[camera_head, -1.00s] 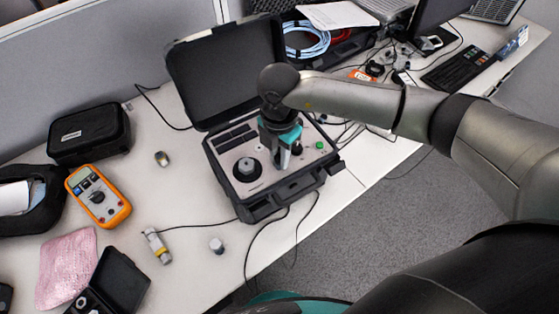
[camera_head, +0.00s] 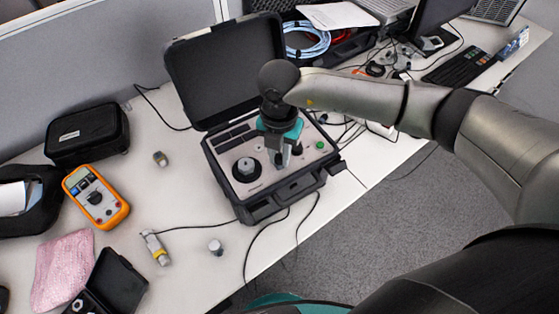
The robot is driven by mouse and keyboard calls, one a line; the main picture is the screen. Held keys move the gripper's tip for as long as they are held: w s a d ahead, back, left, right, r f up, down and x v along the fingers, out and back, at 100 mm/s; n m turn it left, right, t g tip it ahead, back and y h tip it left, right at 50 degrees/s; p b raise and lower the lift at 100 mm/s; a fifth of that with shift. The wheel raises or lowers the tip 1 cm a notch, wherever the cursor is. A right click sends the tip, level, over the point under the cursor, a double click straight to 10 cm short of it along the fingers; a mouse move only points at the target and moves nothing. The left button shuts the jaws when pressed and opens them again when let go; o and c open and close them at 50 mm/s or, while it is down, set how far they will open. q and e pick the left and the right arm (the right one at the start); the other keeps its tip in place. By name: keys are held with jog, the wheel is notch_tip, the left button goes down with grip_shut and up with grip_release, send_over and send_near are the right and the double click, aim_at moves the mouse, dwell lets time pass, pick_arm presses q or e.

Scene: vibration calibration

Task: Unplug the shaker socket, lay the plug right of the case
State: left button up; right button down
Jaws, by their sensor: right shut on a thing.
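The open black case (camera_head: 268,208) stands on the desk with its lid (camera_head: 215,75) raised at the back. Its grey panel carries a large round dial (camera_head: 246,168) at left and a green button (camera_head: 320,145) at right. My right gripper (camera_head: 282,163) points down over the middle of the panel, between dial and button. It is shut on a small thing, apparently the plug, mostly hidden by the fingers. I cannot tell whether the plug is still in the socket. My left gripper is not in view.
Black cables hang in front. Loose cables and a keyboard (camera_head: 455,67) lie to the right, near the desk edge.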

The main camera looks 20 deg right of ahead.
aim_at(279, 156)
jog(key=shift+n, duration=0.3)
jog(key=shift+n+b, duration=0.7)
jog(key=shift+n, duration=1.1)
jog(key=shift+n, duration=0.3)
jog(key=shift+n+b, duration=0.35)
jog(key=shift+n, duration=0.25)
jog(key=shift+n+b, duration=0.5)
jog(key=shift+n, duration=0.6)
jog(key=shift+r+p, duration=0.5)
jog(key=shift+r, duration=0.35)
jog(key=shift+r+p, duration=1.2)
jog(key=shift+r, duration=0.5)
